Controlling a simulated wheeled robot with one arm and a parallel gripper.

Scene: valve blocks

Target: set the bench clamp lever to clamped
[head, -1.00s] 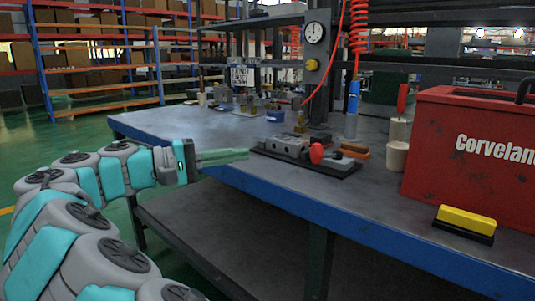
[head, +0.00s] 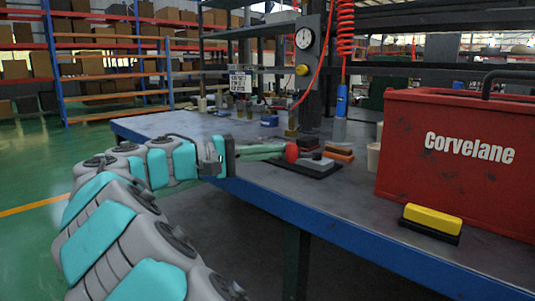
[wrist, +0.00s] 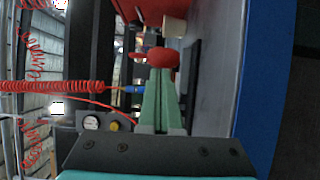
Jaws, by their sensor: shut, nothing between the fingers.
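The bench clamp stands on a dark base plate (head: 318,170) near the bench's front edge. Its lever ends in a round red knob (head: 291,152), which also shows in the wrist view (wrist: 161,57) just beyond my fingertips. My gripper (head: 282,150) has long green fingers, closed together and empty. In the wrist view the fingertips (wrist: 160,74) point at the knob, touching it or very close; I cannot tell which. My fingers and wrist hide most of the clamp body and the lever's shaft in the head view.
A red Corvelane toolbox (head: 450,160) and a yellow-topped block (head: 431,221) stand to the right. Orange-brown blocks (head: 338,150) lie just behind the clamp. A red coiled hose (head: 346,40) hangs behind.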

